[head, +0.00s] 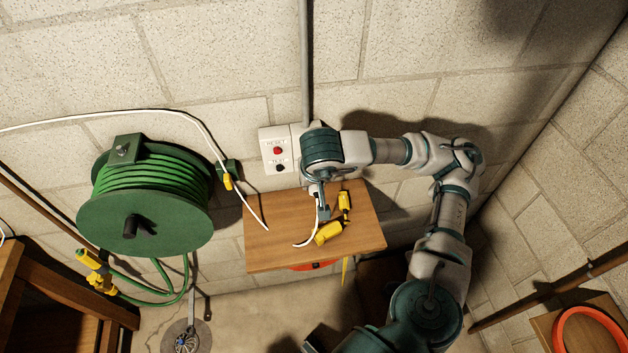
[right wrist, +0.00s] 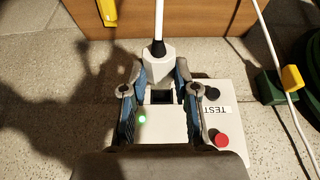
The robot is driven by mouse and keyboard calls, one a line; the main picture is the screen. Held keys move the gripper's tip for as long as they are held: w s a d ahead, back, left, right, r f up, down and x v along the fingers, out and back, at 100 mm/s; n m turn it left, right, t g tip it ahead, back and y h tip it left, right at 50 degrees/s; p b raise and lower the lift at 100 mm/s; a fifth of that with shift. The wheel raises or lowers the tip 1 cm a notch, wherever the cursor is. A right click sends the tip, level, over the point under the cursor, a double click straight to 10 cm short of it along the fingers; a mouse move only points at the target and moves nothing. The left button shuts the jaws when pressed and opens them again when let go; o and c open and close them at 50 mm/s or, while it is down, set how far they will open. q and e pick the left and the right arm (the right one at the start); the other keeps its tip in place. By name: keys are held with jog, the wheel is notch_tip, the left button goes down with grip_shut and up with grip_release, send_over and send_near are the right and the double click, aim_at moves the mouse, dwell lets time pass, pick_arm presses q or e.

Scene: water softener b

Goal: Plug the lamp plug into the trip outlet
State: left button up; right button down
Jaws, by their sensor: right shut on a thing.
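The trip outlet is a pale box (head: 268,158) on the block wall, with a red and a black button. My right arm covers its right part in the head view. In the right wrist view the box (right wrist: 232,150) shows a TEST label, a green light and a dark square opening (right wrist: 161,97). My right gripper (right wrist: 160,80) is shut on the white lamp plug (right wrist: 157,73), whose white cord runs off toward the shelf. The plug is beside the dark opening; I cannot tell whether it touches the box. In the head view the right gripper (head: 322,208) is above the shelf.
A wooden shelf (head: 270,255) below the outlet holds yellow tools (head: 328,233). A green hose reel (head: 140,215) stands left. Another white cord (head: 190,118) with a yellow clip (head: 227,182) hangs beside the outlet. A grey conduit (head: 305,60) rises above it.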

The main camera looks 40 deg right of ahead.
jog(key=shift+w+d+f+b, duration=0.1)
jog(key=shift+w+d+b, duration=0.25)
jog(key=shift+w, duration=0.35)
jog(key=shift+w+d, duration=0.45)
jog(key=shift+w, duration=0.15)
jog(key=shift+b, duration=0.3)
jog(key=shift+w+d, duration=0.1)
jog(key=shift+w+d, duration=0.35)
jog(key=shift+w, duration=0.3)
jog(key=shift+w+d, duration=0.1)
jog(key=shift+w, duration=0.05)
dwell(0.3)
jog(key=c, duration=0.8)
grip_release()
jog(key=shift+r, duration=0.2)
